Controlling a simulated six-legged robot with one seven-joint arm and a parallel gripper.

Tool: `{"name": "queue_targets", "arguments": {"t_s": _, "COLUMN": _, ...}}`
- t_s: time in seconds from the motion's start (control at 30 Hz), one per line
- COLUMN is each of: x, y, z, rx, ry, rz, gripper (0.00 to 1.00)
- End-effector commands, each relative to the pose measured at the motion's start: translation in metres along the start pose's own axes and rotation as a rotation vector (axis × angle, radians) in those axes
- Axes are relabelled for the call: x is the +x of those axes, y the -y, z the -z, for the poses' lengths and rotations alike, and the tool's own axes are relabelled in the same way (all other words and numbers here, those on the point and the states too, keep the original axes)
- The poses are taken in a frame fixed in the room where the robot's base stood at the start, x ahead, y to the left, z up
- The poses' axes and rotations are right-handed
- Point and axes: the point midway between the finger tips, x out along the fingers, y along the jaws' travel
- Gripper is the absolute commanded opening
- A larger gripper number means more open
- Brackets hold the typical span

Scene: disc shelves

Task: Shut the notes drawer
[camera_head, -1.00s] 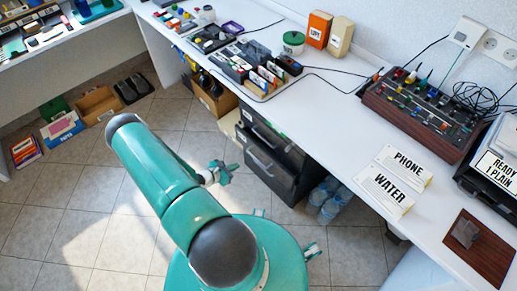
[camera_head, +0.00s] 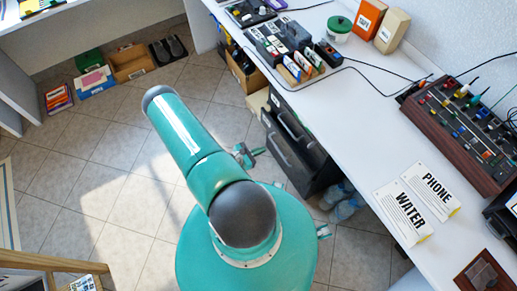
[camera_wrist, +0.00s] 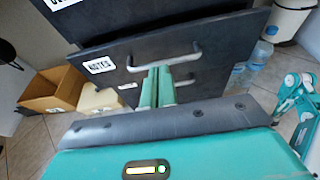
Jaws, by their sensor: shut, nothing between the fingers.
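The notes drawer (camera_wrist: 100,66) shows in the wrist view as a dark front with a white "NOTES" label and a silver bar handle (camera_wrist: 165,58). Its front stands out from the drawer above it, so it looks partly open. In the head view, the dark drawer unit (camera_head: 290,148) stands under the white desk, with a front sticking out. My gripper (camera_wrist: 157,72) is shut and empty. Its teal fingers point at the notes front, just below the handle's middle; I cannot tell whether they touch it. The gripper is not clearly visible in the head view.
Beside the unit are a brown cardboard box (camera_wrist: 52,90) and a pale box (camera_wrist: 100,98). Water bottles (camera_wrist: 262,52) stand on the other side. The white desk (camera_head: 350,110) overhangs the unit. Tiled floor (camera_head: 120,170) is open to the left.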

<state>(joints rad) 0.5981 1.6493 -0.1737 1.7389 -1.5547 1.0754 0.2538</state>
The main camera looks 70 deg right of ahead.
Motion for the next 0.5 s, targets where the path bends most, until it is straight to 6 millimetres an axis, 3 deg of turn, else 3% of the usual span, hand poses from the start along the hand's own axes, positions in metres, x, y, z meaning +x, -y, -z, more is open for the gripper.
{"name": "queue_targets", "arguments": {"t_s": 0.3, "x": 0.066, "y": 0.001, "z": 0.000, "rx": 0.000, "ry": 0.000, "rz": 0.005, "gripper": 0.00}}
{"name": "queue_targets", "arguments": {"t_s": 0.5, "x": 0.094, "y": -0.002, "z": -0.010, "rx": 0.002, "ry": -0.001, "rz": 0.003, "gripper": 0.00}}
